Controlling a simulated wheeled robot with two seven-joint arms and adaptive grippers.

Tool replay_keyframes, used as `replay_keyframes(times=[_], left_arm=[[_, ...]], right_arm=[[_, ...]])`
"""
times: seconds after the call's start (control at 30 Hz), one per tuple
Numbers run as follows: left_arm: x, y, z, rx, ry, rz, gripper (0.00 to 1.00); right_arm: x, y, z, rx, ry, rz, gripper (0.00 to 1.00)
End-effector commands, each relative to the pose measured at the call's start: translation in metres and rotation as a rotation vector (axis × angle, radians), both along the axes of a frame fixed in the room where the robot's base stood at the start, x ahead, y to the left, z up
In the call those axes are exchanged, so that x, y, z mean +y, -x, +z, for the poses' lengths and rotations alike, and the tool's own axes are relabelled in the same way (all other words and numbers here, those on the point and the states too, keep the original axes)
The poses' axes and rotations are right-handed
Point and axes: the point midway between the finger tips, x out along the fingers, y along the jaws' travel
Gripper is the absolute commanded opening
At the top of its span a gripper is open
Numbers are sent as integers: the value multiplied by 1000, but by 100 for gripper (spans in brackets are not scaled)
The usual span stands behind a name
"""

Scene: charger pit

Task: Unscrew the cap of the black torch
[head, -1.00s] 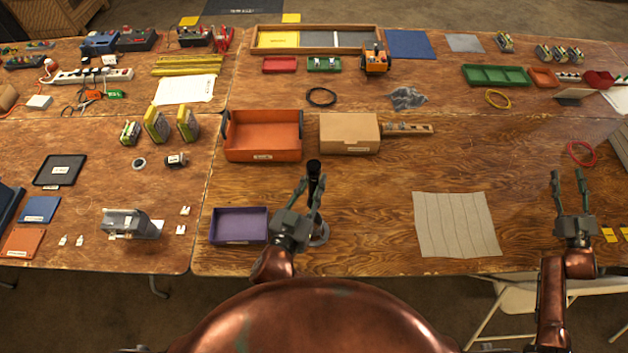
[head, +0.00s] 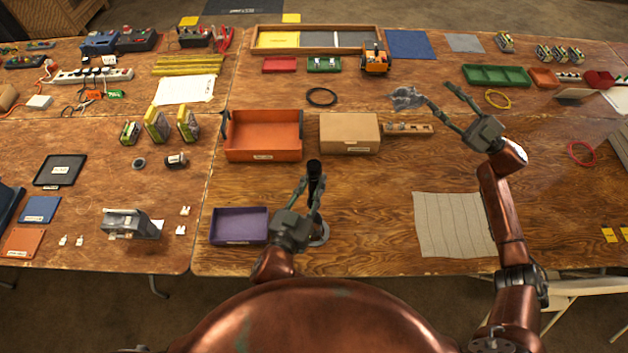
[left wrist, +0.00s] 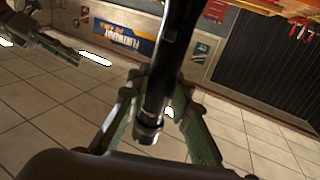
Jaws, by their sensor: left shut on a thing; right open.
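The black torch (head: 314,167) stands upright in front of my body, right of the purple tray. My left gripper (head: 311,190) is shut on it, with one finger on each side below its upper end. In the left wrist view the torch (left wrist: 172,55) runs between the fingers (left wrist: 158,105) and one end shows below them. I cannot make out the cap's seam. A round grey base (head: 319,235) shows below the torch, partly hidden by my left gripper. My right gripper (head: 438,92) is open and empty, over the table's far right part, well away from the torch.
The purple tray (head: 239,226) is close left of my left gripper. An orange bin (head: 262,152) and a cardboard box (head: 348,135) stand beyond the torch. A grey ribbed mat (head: 450,225) lies to the right. The wood between torch and mat is clear.

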Motion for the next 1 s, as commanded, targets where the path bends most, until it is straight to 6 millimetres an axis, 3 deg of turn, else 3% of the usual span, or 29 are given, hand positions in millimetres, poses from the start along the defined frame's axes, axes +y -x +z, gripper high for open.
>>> replay_keyframes(times=[0.03, 0.27, 0.5, 0.8, 1.0], left_arm=[[0, 0, 1, -2, 1, 0, 0], [0, 0, 1, -2, 1, 0, 0], [0, 0, 1, -2, 1, 0, 0], [0, 0, 1, -2, 1, 0, 0], [0, 0, 1, -2, 1, 0, 0]], right_arm=[[23, 0, 11, -19, 25, 47, 41], [127, 16, 43, -84, 165, 263, 41], [232, 53, 67, -161, 368, 498, 41], [349, 129, 67, -268, 785, 807, 41], [386, 173, 45, -321, 1158, 947, 41]])
